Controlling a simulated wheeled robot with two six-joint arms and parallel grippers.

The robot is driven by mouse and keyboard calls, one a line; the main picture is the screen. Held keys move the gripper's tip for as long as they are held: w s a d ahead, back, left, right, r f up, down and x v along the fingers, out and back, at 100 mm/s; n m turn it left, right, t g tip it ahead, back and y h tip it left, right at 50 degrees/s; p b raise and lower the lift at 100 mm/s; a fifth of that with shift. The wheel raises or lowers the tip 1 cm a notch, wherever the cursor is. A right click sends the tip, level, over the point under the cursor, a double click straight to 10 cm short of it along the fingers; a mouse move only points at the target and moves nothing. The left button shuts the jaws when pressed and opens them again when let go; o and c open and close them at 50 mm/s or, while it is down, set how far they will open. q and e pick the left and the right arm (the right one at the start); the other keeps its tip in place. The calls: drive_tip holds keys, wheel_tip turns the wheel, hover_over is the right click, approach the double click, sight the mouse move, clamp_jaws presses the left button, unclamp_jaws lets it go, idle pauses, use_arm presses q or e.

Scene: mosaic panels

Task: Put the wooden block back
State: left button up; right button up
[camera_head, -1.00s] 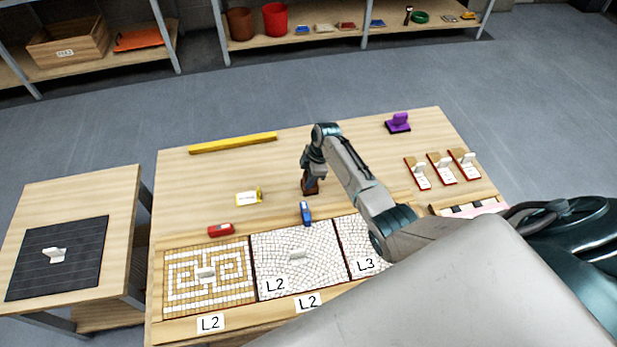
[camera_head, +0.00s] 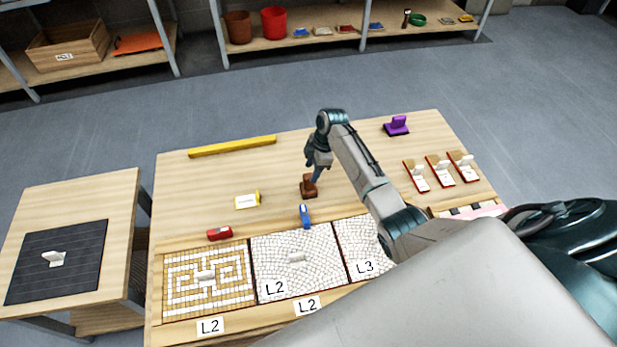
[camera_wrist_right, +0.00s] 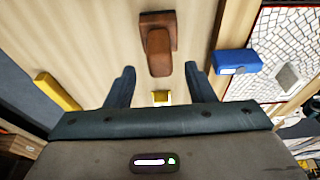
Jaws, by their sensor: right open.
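The wooden block (camera_head: 308,191) is dark brown with an upright grip piece. It stands on the main table, behind the blue tool (camera_head: 305,216). In the right wrist view the block (camera_wrist_right: 158,20) lies beyond the fingertips, with its rounded grip piece pointing toward my gripper. My right gripper (camera_head: 317,174) is above the block. My left gripper is not in view.
Mosaic panels (camera_head: 208,277) line the table's front edge. A red tool (camera_head: 219,233), a yellow-edged card (camera_head: 247,200), a yellow bar (camera_head: 232,146), a purple float (camera_head: 397,126) and small red-edged holders (camera_head: 441,171) lie around. A side table (camera_head: 120,190) stands left. The table's back middle is clear.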

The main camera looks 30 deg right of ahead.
drive_tip(key=v, duration=0.5)
drive_tip(key=shift+d+r, duration=0.1)
drive_tip(key=shift+r, duration=0.3)
